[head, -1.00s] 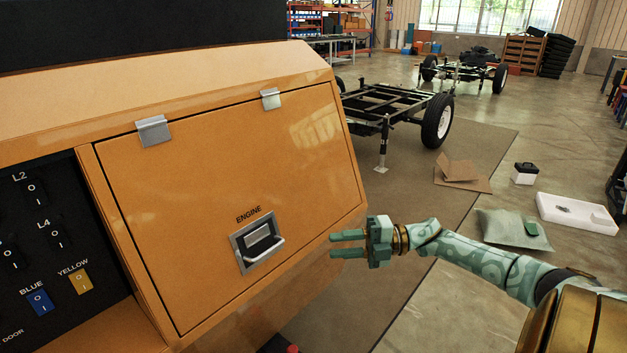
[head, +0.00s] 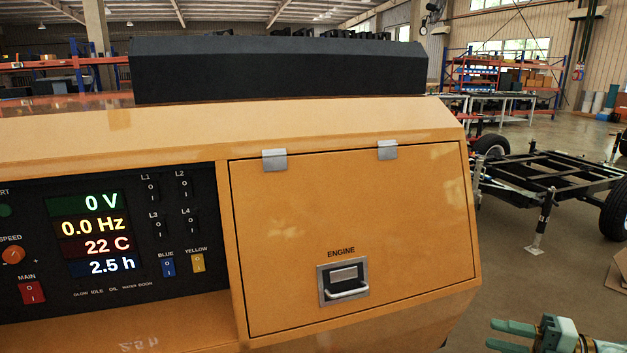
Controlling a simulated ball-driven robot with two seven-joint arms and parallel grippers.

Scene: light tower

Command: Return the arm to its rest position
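My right gripper (head: 512,337) is at the bottom right of the head view, to the right of and below the orange light tower cabinet (head: 130,129). Its two green fingers point left and stand apart, with nothing seen between them. It is clear of the engine door (head: 290,215), which is shut, with its silver handle (head: 345,283) at the lower middle. Most of my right arm is outside the picture. My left gripper is not in view.
The control panel (head: 125,240) at left has lit readouts and switches. A black housing (head: 280,65) tops the cabinet. A wheeled black chassis (head: 560,180) and a piece of cardboard (head: 617,275) are at right. Floor is open between cabinet and chassis.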

